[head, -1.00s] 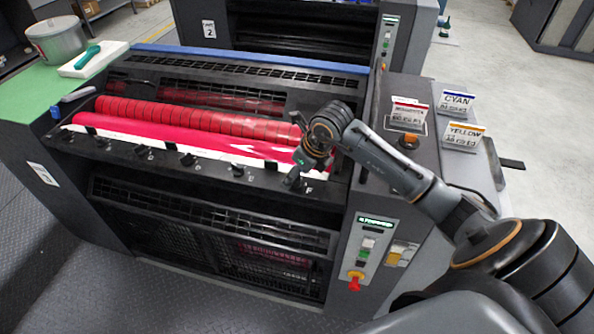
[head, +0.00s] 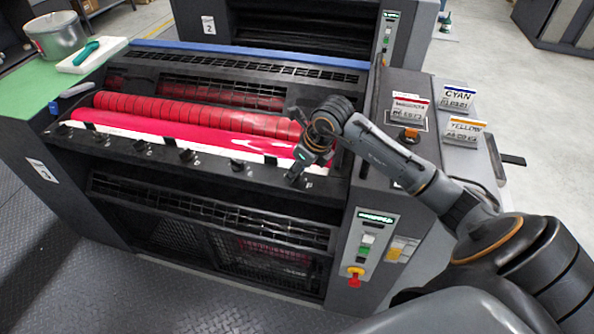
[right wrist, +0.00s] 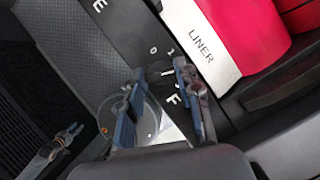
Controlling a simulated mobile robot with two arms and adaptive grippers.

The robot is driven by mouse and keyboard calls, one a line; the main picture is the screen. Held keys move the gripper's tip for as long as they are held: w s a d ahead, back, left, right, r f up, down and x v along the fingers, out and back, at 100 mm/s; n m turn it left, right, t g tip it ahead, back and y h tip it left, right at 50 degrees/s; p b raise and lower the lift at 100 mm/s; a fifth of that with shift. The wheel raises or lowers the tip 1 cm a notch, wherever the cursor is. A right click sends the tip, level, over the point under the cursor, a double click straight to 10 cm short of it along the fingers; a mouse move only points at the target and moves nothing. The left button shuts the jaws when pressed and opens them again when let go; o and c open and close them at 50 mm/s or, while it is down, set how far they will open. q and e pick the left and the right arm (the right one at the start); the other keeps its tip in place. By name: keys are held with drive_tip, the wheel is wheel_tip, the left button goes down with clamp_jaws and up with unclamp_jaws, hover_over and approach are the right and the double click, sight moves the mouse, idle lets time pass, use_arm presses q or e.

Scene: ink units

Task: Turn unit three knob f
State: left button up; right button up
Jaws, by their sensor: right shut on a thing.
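The printing unit (head: 225,185) is dark, with red and magenta rollers and a row of small black knobs along its front ledge. Knob f is at the right end of the row, by the letter F (right wrist: 177,98). My right gripper (head: 294,174) is down on the ledge at that end and covers most of the knob in the head view. In the right wrist view my right gripper (right wrist: 160,108) has its two fingers beside the F, shut on the knob, which is hardly distinguishable between them. My left gripper is not in view.
Other knobs, such as one left of my gripper (head: 238,165), stand along the ledge. A control panel (head: 370,248) with a red-yellow switch is at lower right. Cyan (head: 457,98) and yellow (head: 464,130) signs stand at right. A pot (head: 56,36) is at upper left.

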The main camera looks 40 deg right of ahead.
drive_tip(key=n+b, duration=0.2)
drive_tip(key=n+y+b, duration=0.1)
drive_tip(key=n+b, duration=0.1)
drive_tip(key=b, duration=0.1)
drive_tip(key=shift+w+d+f+n+g+y+b, duration=0.2)
drive_tip(key=shift+n+g+y+b, duration=0.1)
drive_tip(key=shift+g+b, duration=0.1)
drive_tip(key=shift+r+n+g+y+b, duration=0.1)
drive_tip(key=shift+n+g+y+b, duration=0.2)
drive_tip(key=shift+n+b, duration=0.7)
drive_tip(key=shift+r+n+g+y+b, duration=0.1)
drive_tip(key=shift+n+g+y+b, duration=0.3)
drive_tip(key=shift+n, duration=0.8)
drive_tip(key=o, duration=1.2)
drive_tip(key=shift+c, duration=0.2)
drive_tip(key=shift+r, duration=0.1)
drive_tip(key=v, duration=1.2)
